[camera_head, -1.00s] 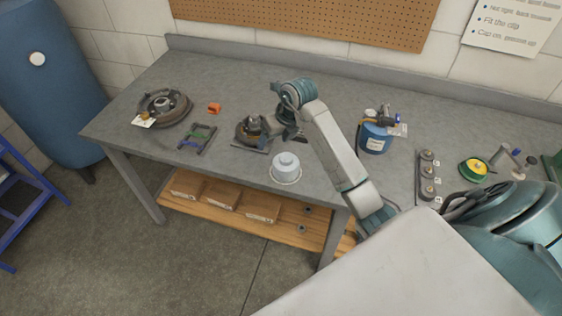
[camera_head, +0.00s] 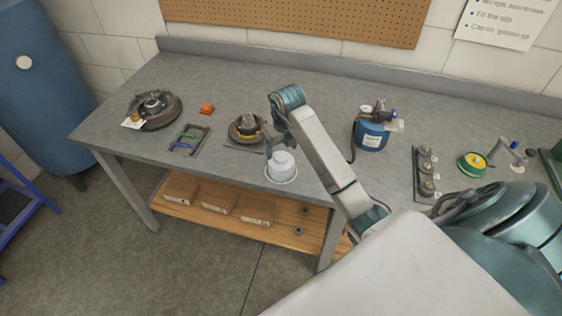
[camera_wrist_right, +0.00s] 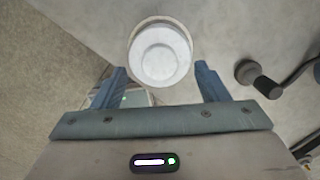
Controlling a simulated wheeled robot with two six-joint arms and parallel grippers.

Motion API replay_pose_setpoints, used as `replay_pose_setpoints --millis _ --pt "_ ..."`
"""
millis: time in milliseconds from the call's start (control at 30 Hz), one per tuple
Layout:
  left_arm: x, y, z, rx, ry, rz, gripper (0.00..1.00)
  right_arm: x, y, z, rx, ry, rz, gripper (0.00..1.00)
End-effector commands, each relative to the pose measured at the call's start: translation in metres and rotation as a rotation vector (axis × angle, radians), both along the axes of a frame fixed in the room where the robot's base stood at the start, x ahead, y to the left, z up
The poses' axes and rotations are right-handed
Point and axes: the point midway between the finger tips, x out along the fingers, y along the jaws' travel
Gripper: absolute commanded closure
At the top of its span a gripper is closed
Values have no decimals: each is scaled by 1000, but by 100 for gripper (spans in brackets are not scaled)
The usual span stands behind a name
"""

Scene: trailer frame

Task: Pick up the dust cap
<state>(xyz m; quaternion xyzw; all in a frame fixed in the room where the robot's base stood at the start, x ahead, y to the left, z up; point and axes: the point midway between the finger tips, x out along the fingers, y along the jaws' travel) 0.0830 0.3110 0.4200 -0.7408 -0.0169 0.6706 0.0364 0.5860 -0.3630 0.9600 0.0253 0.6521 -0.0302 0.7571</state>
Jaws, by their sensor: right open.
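A pale, stepped round cap, which I take to be the dust cap (camera_head: 282,164), sits on a thin round dish (camera_head: 293,179) near the front edge of the workbench. In the right wrist view the cap (camera_wrist_right: 160,55) lies ahead of and between the two blue-grey fingers, seen from above. My right gripper (camera_head: 270,146) is open and empty just above and behind the cap; its fingers (camera_wrist_right: 160,80) stand on either side with gaps. Whether they touch it cannot be told. My left gripper is not in view.
A hub-like part (camera_head: 246,129) stands close behind the gripper. A blue canister (camera_head: 371,136) and a grey strip with several knobs (camera_head: 425,172) stand right.

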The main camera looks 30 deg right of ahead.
Motion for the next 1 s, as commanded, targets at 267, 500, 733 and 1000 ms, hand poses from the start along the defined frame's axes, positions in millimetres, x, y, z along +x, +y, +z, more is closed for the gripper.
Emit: replay_pose_setpoints --millis 267,500,733,1000 --pt "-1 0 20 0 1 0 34 2 1 -30 1 2 0 32" --pt "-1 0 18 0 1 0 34 3 0 -32 1 -1 0 34" --pt "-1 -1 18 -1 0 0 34 3 0 -32 1 0 0 80" --pt "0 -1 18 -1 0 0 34 3 0 -32 1 0 0 82"
